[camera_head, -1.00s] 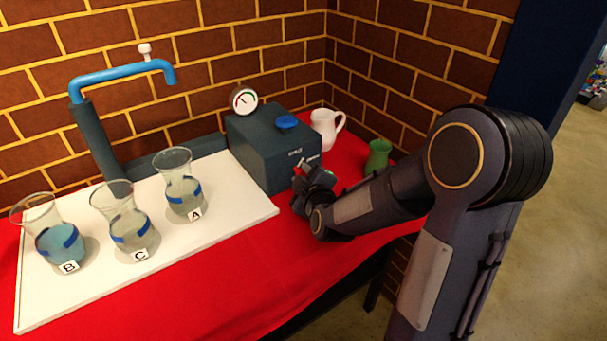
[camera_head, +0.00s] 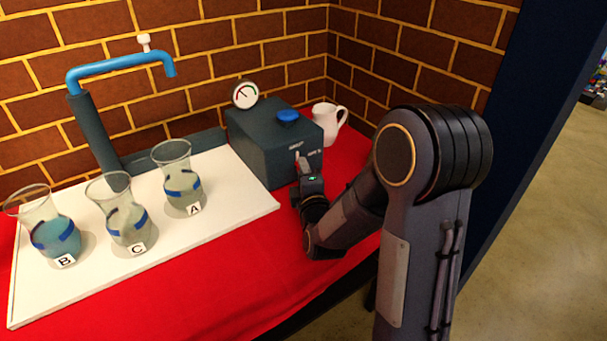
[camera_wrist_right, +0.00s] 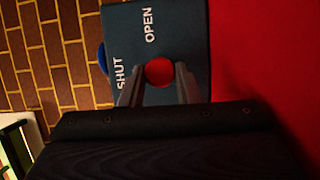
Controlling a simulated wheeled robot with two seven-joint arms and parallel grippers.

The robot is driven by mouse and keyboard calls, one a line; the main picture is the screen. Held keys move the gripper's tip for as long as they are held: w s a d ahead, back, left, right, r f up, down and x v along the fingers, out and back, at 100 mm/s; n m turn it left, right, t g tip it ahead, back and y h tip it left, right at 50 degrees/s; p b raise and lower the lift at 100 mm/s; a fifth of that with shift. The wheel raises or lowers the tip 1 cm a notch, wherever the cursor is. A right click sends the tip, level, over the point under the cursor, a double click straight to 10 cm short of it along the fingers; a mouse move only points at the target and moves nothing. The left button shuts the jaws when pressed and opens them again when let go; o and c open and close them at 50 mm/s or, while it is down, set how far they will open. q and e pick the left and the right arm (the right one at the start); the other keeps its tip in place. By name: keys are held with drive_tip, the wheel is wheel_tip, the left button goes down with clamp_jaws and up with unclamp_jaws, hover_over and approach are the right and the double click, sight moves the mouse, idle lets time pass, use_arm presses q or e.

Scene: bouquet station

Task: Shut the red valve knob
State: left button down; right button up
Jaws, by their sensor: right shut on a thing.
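My left gripper is in neither current view.
A blue cap (camera_head: 287,117) and a round gauge (camera_head: 245,94) are at the box's top. Glass vases B (camera_head: 54,236), C (camera_head: 128,222) and A (camera_head: 181,187) stand on a white board (camera_head: 225,205) under a blue pipe (camera_head: 118,66).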

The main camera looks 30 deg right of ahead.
idle(0.5)
drive_tip(key=o, duration=0.9)
drive_tip(key=shift+o, duration=0.2)
drive_tip(key=shift+a, duration=0.1)
drive_tip(key=v, duration=0.7)
drive_tip(key=shift+s, duration=0.35)
drive_tip(key=shift+s+a, duration=0.1)
